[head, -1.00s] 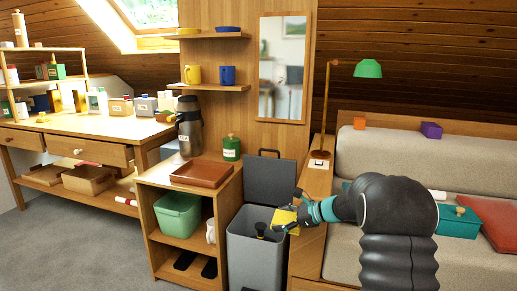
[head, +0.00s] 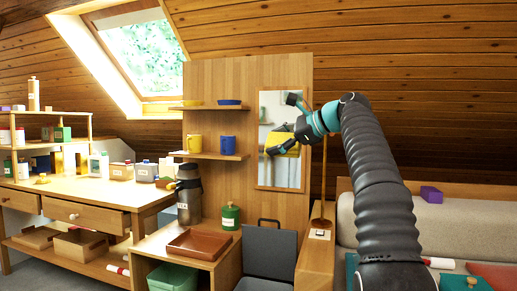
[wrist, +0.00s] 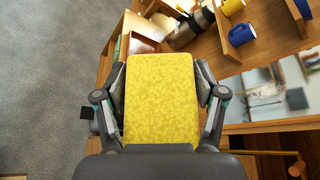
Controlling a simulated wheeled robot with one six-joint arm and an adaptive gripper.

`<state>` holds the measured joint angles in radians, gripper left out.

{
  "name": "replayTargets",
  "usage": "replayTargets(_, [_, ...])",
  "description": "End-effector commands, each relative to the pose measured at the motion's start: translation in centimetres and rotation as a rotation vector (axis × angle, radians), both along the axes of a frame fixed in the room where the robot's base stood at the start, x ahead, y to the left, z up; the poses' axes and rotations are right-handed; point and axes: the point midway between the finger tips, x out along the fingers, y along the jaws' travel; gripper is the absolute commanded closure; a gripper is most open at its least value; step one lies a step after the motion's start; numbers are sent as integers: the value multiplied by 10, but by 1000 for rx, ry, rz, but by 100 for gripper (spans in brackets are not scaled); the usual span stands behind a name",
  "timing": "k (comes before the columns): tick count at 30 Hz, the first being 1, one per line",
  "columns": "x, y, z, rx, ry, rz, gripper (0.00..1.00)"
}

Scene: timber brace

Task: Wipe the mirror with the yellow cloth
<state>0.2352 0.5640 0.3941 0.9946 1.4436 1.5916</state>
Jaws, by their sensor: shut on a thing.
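The mirror (head: 286,176) hangs upright in a wooden frame on the tall wood panel. My gripper (head: 279,138) is in front of the mirror's middle and hides part of it. It is shut on the yellow cloth (head: 284,149), of which only a small part shows in the head view. In the wrist view the cloth (wrist: 160,103) appears as a flat, patterned yellow pad between my two fingers. The mirror (wrist: 265,98) shows at the right of that view, beside the cloth. I cannot tell whether the cloth touches the glass.
Left of the mirror, shelves hold a yellow mug (head: 195,144) and a blue mug (head: 228,145). Below stand a flask (head: 189,200), a green canister (head: 230,216) and a brown tray (head: 196,243). A lamp post (head: 323,185) stands close right of the mirror, partly behind my arm.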

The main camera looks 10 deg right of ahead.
Motion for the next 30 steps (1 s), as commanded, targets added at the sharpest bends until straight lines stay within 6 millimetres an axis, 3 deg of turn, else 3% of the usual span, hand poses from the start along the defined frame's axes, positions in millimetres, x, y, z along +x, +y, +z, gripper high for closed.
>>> replayTargets(9, [-6,-1,21,-21,-50,-15,71])
replayTargets(30, [-10,-2,33,-41,-101,-29,71])
